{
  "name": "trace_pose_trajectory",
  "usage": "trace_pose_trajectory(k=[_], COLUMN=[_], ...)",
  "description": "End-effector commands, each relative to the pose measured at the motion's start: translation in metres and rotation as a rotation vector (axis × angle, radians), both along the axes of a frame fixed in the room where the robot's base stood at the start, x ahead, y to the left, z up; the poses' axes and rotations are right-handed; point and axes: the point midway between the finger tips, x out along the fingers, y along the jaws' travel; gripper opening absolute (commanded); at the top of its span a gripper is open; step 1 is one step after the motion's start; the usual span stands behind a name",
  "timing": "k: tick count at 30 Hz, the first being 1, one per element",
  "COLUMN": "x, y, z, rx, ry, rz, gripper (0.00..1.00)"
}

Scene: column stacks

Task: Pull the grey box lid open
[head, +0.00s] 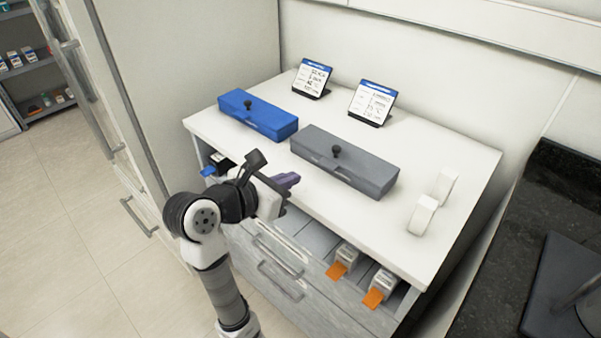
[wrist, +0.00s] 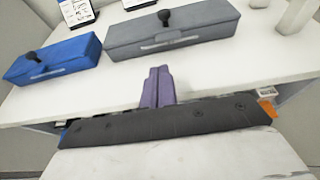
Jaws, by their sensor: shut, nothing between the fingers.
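The grey box (head: 346,164) lies on the white cabinet top, with its lid down. A black knob (head: 336,150) stands on the lid, and a handle shows on the box's front face. The grey box also shows at the top of the wrist view (wrist: 172,30), with its knob (wrist: 164,16). My gripper (head: 290,180) is in front of the grey box, apart from it, near the cabinet's front edge. In the wrist view the purple fingers (wrist: 158,86) are together and empty, pointing toward the box.
A blue box (head: 258,114) with a black knob stands left of the grey box. Two label stands (head: 312,78) (head: 372,102) are behind. Two white blocks (head: 423,215) (head: 445,184) stand to the right. Below, open bays hold items with orange tabs (head: 337,270). A dark counter (head: 555,225) is at right.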

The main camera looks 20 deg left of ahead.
Motion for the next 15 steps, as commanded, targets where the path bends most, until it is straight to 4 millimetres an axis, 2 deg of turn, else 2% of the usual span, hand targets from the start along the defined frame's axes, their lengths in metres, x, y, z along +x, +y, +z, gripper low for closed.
trace_pose_trajectory(k=[9,15], x=[0.050,0.070], y=[-0.022,-0.029], z=[-0.018,-0.025], rx=[-0.003,-0.001], ry=[0.001,-0.002], rz=[-0.004,-0.002], gripper=[0.00,0.00])
